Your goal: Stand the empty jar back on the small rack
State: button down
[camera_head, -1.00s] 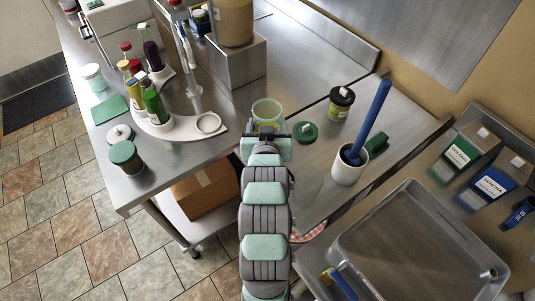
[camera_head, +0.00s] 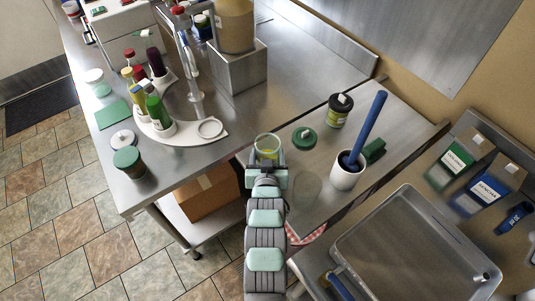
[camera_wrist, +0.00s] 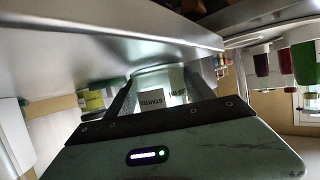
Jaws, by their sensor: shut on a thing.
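My gripper (camera_head: 267,165) is shut on a clear, greenish jar (camera_head: 267,142). The jar looks open at the top and roughly upright in the head view. In the wrist view the glass (camera_wrist: 158,76) sits between the two dark fingers, with a white label on it. The small rack (camera_head: 180,136) is a white curved stand on the counter, left of the jar. It holds several bottles and has an empty ring (camera_head: 210,128) at its right end. The jar is apart from the rack. Its base is hidden by my gripper.
A green lid (camera_head: 304,138) and a dark-lidded jar (camera_head: 339,110) stand right of my gripper. A white pot (camera_head: 347,172) holds a tall blue-handled tool. A green-lidded jar (camera_head: 128,162) stands left of the rack. A steel block (camera_head: 238,68) bears a large container behind.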

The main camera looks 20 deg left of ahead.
jog(key=shift+f, duration=0.2)
jog(key=shift+c, duration=1.8)
grip_release()
